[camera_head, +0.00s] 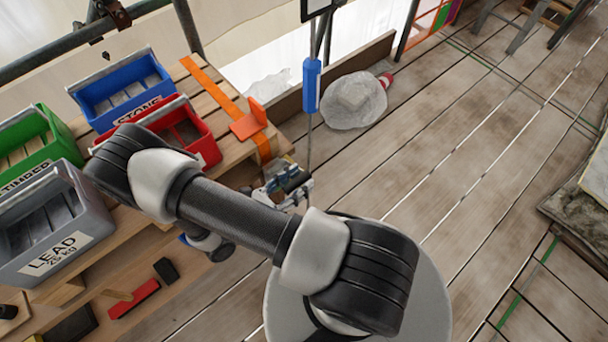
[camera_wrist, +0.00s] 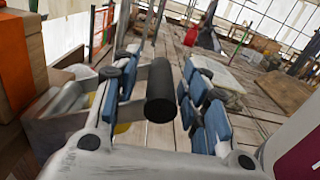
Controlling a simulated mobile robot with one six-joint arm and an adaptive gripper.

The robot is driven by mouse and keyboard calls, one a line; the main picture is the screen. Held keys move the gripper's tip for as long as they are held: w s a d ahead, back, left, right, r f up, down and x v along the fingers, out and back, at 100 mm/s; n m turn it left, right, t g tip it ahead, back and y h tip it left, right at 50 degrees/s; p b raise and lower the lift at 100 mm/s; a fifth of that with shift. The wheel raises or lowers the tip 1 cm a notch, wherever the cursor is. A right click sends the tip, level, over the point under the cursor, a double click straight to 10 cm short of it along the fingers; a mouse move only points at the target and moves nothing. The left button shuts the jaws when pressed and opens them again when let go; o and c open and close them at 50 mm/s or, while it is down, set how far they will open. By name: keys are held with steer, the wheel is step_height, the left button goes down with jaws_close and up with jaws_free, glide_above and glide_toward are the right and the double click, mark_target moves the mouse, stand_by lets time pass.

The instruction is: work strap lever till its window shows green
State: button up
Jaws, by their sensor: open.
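An orange strap (camera_head: 208,82) runs across the wooden crate-bench in the head view. An orange bracket-like piece (camera_head: 247,124) with an upright tab sits on it near the bench corner; whether this is the lever is unclear. No green window can be made out. In the wrist view an orange strip (camera_wrist: 14,75) shows on the wood at the left edge. My gripper (camera_head: 287,186) is just off the bench's right edge, below the orange piece. In the wrist view my gripper (camera_wrist: 163,98) is open, with a dark cylinder (camera_wrist: 160,92) between its fingers; contact cannot be told.
Blue (camera_head: 122,88), red (camera_head: 190,130), green (camera_head: 35,145) and grey (camera_head: 52,225) bins crowd the bench at left. A blue cylinder (camera_head: 311,86) hangs on a thin line beyond my gripper. A plastic-covered bundle (camera_head: 353,99) lies behind.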

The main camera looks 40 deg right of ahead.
steer(key=a, duration=0.9)
steer(key=shift+s, duration=0.15)
steer(key=shift+a, duration=0.1)
steer(key=s+r+m+t+y, duration=0.2)
steer(key=r+m+y, duration=0.7)
steer(key=r, duration=0.6)
steer(key=s+r+m+t+y, duration=0.2)
steer(key=s+r+m+y, duration=0.3)
steer(key=r+m+y, duration=0.4)
steer(key=shift+a+r+m, duration=0.4)
steer(key=shift+r+m, duration=0.1)
steer(key=shift+r, duration=2.8)
